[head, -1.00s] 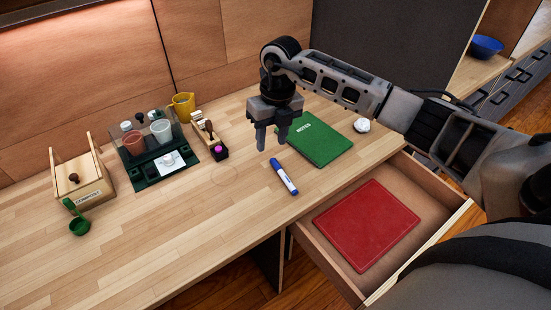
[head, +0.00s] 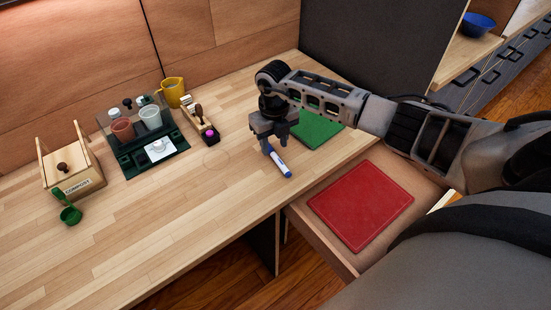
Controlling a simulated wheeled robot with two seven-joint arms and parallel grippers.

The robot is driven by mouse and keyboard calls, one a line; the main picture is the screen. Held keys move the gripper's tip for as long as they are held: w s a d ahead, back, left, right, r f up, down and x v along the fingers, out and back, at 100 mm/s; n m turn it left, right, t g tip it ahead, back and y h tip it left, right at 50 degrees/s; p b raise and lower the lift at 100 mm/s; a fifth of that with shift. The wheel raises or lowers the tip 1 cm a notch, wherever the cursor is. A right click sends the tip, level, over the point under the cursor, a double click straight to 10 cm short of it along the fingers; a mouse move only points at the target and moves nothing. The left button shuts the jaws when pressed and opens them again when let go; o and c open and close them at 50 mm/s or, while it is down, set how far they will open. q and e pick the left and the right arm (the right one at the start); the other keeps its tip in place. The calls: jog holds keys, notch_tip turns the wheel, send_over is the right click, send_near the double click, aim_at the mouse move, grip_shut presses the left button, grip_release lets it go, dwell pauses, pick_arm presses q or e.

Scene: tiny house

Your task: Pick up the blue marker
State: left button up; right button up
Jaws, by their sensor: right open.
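The blue marker (head: 281,165), white with a blue end, lies on the wooden desk (head: 200,215) near its front edge. My right gripper (head: 273,150) is open and points down over the far end of the marker. Its fingers hide that end in part; whether they touch the marker I cannot tell. My left gripper does not show.
A green notebook (head: 319,130) lies just behind my right gripper. An open drawer below holds a red book (head: 360,205). To the left stand a dark green tray (head: 131,172) with pots, a yellow jug (head: 173,91), a compost box (head: 84,186) and a green scoop (head: 70,215).

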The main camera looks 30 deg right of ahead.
aim_at(275, 155)
notch_tip(275, 155, down, 4)
jog(key=shift+d+r+b, duration=0.15)
jog(key=shift+b, duration=0.9)
jog(key=shift+f, duration=0.3)
jog(key=shift+r, duration=0.15)
grip_shut()
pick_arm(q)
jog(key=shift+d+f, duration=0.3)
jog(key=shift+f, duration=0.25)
pick_arm(e)
jog(key=shift+r, duration=0.15)
